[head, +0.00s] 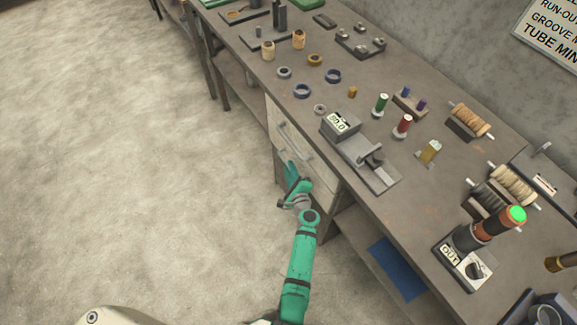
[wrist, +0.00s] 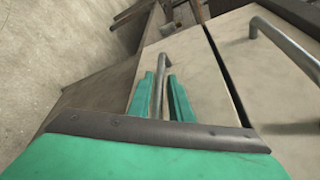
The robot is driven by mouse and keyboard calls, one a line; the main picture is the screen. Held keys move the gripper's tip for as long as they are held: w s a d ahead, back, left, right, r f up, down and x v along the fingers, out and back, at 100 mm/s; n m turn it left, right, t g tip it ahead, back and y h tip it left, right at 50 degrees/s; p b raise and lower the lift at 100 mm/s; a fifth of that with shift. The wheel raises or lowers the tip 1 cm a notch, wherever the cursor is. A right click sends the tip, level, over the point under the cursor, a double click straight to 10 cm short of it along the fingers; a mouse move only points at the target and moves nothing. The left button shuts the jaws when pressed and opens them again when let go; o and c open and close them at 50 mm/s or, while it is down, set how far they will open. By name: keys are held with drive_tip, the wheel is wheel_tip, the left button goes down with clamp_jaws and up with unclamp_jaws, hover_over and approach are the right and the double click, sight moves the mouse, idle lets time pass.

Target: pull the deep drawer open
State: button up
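The deep drawer (head: 322,174) is the lower of two pale drawer fronts under the bench. It looks closed. In the wrist view its pale front (wrist: 205,75) fills the middle, with a grey bar handle (wrist: 163,64) on it. My gripper (head: 293,170) is at this lower front in the head view and hides its handle there. In the wrist view my gripper's two teal fingers (wrist: 160,76) stand on either side of the bar, with small gaps showing between them and it. The gripper is open around the handle.
The upper drawer (head: 290,136) is shut above, and its handle (wrist: 284,48) shows at the right of the wrist view. The workbench (head: 400,205) carries spools, rings and fixtures. A blue item (head: 396,268) lies on the lower shelf. The floor (head: 140,150) to the left is clear.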

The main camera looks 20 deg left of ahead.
drive_tip(key=shift+x, duration=1.05)
clamp_jaws()
